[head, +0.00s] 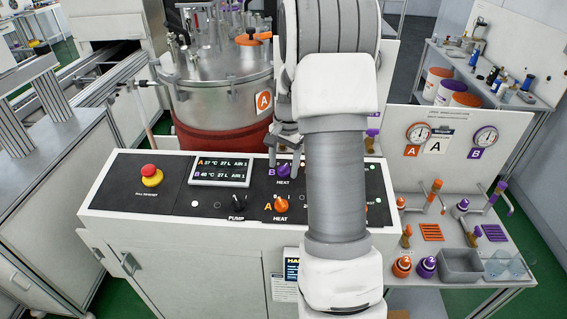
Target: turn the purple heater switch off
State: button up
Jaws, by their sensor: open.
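The purple heater switch (284,170) is a small purple knob on the black control panel, marked B and HEAT. My gripper (284,160) is open above and around the knob, with its fingers pointing down. I cannot tell whether the fingers touch the knob. The knob's exact pointing direction is too small to read. The orange heater switch (281,205), marked A and HEAT, sits just in front of it on the same panel.
A black pump switch (239,202), a small display (221,172) and a red emergency button (151,171) lie to the left. My arm covers the panel's right part. A steel tank (220,90) stands behind. Orange and purple valves stand on the right bench.

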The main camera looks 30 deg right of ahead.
grip_shut()
dwell(0.3)
jog(key=shift+n, duration=0.4)
jog(key=n+b, duration=0.1)
jog(key=n, duration=0.4)
jog(key=shift+g+h+b, duration=0.3)
jog(key=shift+g+b, duration=0.1)
jog(key=n+b, duration=0.1)
jog(key=n, duration=0.4)
jog(key=shift+n+h, duration=0.4)
grip_release()
